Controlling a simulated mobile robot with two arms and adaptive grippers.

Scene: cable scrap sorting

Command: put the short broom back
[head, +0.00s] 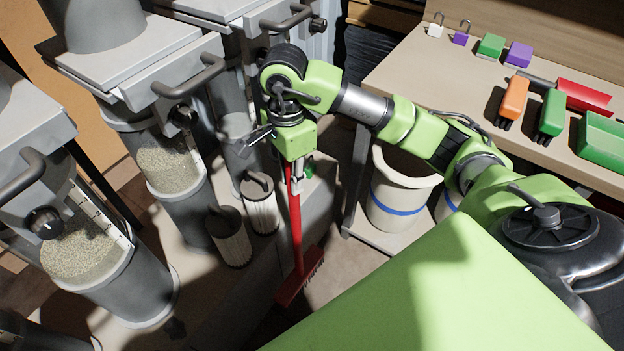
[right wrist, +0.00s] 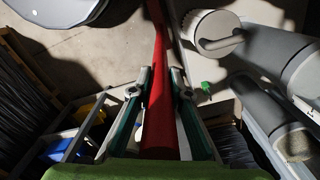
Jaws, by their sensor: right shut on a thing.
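The short broom has a red handle (head: 295,220) and a red head with bristles (head: 300,277) at its lower end. It hangs nearly upright, head down, between the grey machines and the workbench. I cannot tell whether the bristles touch the floor. My right gripper (head: 296,176) is shut on the upper part of the handle. In the right wrist view, the red handle (right wrist: 158,45) runs between the two fingers of the right gripper (right wrist: 160,85). My left gripper is not in view.
Grey hoppers with granule-filled cylinders (head: 168,165) stand at left. Two pleated filters (head: 229,240) stand beside the broom. The workbench (head: 440,65) at right holds padlocks, brushes and a green dustpan (head: 603,145). A white bucket (head: 398,205) with a blue band stands below it.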

